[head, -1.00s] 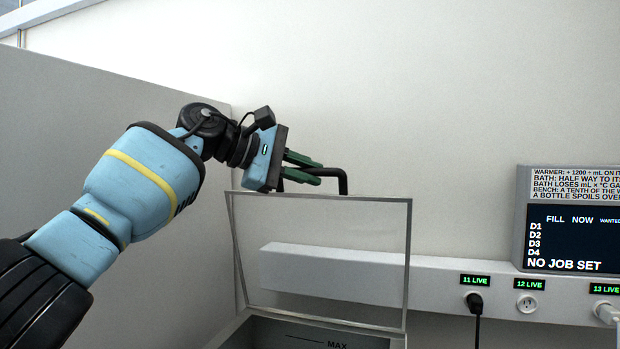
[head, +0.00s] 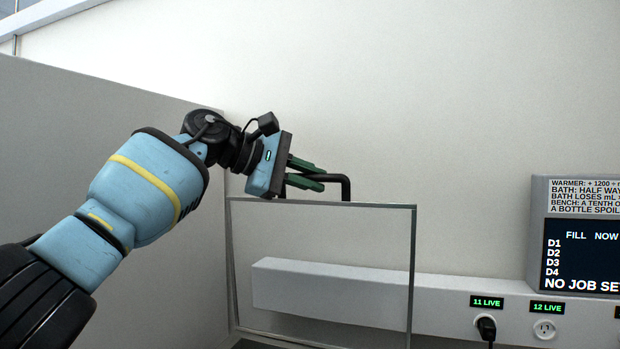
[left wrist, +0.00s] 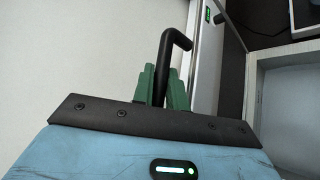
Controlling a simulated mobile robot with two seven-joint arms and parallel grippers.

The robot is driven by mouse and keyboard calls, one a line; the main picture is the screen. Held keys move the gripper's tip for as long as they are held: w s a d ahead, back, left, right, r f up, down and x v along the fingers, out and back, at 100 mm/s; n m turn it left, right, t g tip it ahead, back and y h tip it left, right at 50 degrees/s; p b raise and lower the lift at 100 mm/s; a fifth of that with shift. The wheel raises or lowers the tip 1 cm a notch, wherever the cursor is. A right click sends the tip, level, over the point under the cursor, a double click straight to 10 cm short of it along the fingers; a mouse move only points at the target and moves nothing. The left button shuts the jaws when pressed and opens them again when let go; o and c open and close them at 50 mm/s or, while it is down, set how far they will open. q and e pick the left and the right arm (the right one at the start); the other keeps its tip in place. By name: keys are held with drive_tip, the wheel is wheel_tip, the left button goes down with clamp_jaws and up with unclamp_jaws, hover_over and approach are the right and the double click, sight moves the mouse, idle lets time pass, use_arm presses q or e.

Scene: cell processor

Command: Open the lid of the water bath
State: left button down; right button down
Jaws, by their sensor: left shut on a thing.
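The water bath's lid (head: 411,270) is a clear pane with a thin grey frame, standing about upright in the head view. A black bar handle (head: 346,186) sits at its top edge. My left gripper (head: 315,176) is at the top of the lid, its green fingers shut on the handle. In the left wrist view the handle (left wrist: 178,40) runs between the two green fingers (left wrist: 165,88). The bath body is almost wholly below the head view's lower edge. My right gripper is not in view.
A white socket rail (head: 460,290) runs along the wall behind the lid, with a black plug (head: 487,328) in one outlet. A dark display panel (head: 580,245) stands at the right. A grey partition (head: 60,130) is close on the left.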

use_arm(q)
drive_tip(key=c, duration=1.4)
unclamp_jaws()
drive_tip(key=shift+a, duration=0.1)
drive_tip(key=v, duration=0.7)
drive_tip(key=shift+s+a+r+b, duration=0.15)
drive_tip(key=shift+a+b, duration=0.05)
drive_tip(key=shift+b, duration=0.1)
